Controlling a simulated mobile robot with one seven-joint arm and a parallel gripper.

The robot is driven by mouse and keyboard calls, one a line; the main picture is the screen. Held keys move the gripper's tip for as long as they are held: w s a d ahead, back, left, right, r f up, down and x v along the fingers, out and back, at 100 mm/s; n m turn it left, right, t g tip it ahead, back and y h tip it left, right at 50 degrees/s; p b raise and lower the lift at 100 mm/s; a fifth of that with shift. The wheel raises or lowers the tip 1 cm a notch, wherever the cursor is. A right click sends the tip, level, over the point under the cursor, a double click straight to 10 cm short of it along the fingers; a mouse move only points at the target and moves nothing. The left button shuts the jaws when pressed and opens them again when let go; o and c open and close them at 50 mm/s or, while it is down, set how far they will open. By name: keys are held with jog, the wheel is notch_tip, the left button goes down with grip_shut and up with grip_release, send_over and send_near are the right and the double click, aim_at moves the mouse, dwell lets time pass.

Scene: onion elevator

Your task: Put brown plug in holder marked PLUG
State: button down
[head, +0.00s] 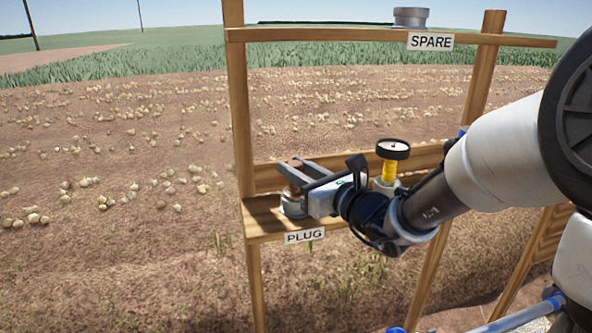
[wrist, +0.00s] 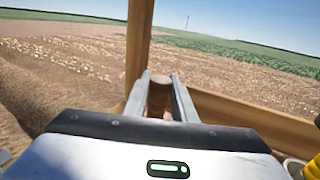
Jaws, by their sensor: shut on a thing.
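The brown plug (wrist: 160,93) is between the two fingers of my gripper (wrist: 163,94) in the wrist view. In the head view my gripper (head: 296,174) is shut on the plug (head: 293,190), which is partly hidden by the fingers. The plug is directly over a grey round holder (head: 293,208) on the wooden shelf, behind the white PLUG label (head: 304,236). I cannot tell whether the plug is seated in the holder or just above it.
A yellow item with a black round top (head: 393,150) stands on the shelf (head: 262,222) right of my gripper. A grey holder (head: 411,17) sits on the top rail by the SPARE label (head: 430,41). Wooden posts (head: 239,100) flank the shelf.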

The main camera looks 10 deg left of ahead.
jog(key=shift+f, duration=0.2)
jog(key=c, duration=1.5)
grip_release()
jog(key=shift+r, duration=0.1)
jog(key=shift+o, duration=0.2)
jog(key=shift+r, duration=0.1)
